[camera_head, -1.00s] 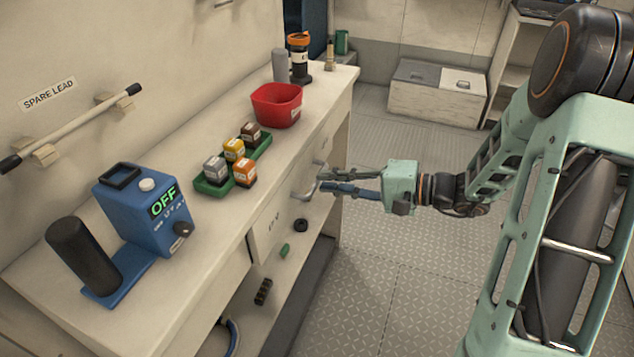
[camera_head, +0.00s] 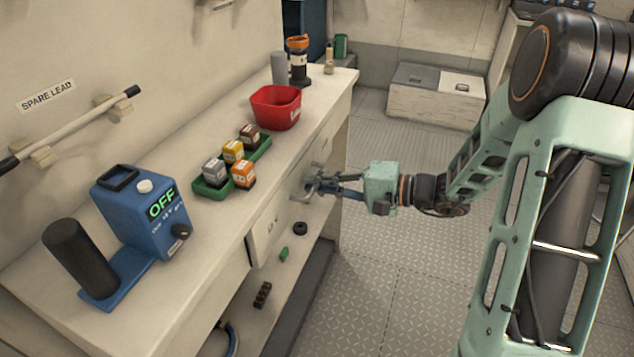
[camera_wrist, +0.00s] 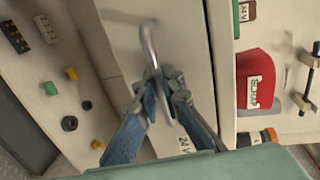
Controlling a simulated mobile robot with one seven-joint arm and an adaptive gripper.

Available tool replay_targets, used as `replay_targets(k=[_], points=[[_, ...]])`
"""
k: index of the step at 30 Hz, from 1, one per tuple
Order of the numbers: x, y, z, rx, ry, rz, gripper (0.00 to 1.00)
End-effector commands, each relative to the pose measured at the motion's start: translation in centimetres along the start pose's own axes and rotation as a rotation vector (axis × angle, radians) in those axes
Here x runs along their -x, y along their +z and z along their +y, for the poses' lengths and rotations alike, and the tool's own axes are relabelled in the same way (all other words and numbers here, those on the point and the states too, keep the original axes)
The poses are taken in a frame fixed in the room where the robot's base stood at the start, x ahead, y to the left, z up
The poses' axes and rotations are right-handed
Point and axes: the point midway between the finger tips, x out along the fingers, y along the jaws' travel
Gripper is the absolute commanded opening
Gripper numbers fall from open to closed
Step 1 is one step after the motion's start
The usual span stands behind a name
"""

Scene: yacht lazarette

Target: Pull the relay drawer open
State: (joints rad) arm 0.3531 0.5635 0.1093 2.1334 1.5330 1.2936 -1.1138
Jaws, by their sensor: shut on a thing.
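The drawer front (camera_wrist: 122,38) is a pale panel in the side of the bench. It looks about flush with the bench, though my gripper covers part of it in the head view. A curved metal handle (camera_wrist: 148,38) stands out from it. My gripper (camera_head: 314,186) is at this handle, and in the wrist view its two blue-grey fingers (camera_wrist: 163,88) are closed around the bar. A "24 V" label (camera_wrist: 185,145) is on the pale front beside the fingers; I cannot read the drawer's name.
On the bench top are a green tray (camera_head: 208,188) with several relay blocks, a red bin (camera_head: 276,108) and a blue device (camera_head: 150,215) reading OFF. An open shelf (camera_head: 278,272) below holds small loose parts. The floor (camera_head: 400,270) beside the bench is clear.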

Motion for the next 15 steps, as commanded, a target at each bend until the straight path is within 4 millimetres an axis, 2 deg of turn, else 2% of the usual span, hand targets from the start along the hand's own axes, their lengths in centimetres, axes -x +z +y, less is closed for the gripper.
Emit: replay_targets(k=[8, 11, 15], points=[[0.6, -0.1, 0.2, 0.0, 0.0, 0.002, 0.0], [1.6, -0.1, 0.5, 0.001, 0.001, 0.003, 0.0], [4.0, -0.1, 1.0, 0.0, 0.001, 0.006, 0.0]])
